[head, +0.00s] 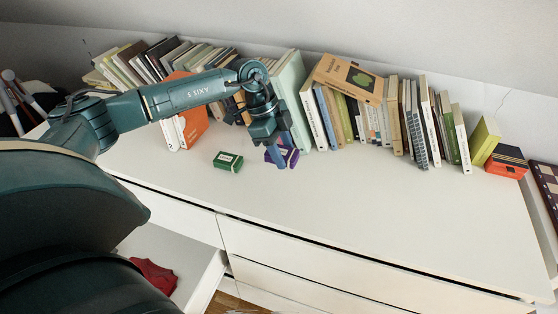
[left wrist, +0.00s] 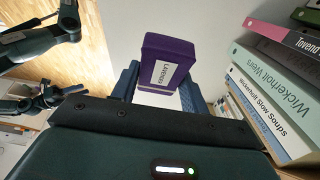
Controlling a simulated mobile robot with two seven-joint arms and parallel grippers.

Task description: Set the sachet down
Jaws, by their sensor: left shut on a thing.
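The purple sachet (head: 291,157) has a white label that reads Lavender in the left wrist view (left wrist: 165,62). My left gripper (head: 281,158) points down over the white dresser top (head: 350,210) and is shut on the sachet, with a finger on each side of it. The sachet is at or close above the dresser top, in front of the row of books. I cannot tell whether it touches the surface. My right gripper cannot be made out in the head view.
A green packet (head: 228,161) lies just left of the sachet. Books (head: 320,110) stand along the wall behind. An open drawer (head: 185,253) below holds a red cloth (head: 155,276). The dresser top's front and right are clear.

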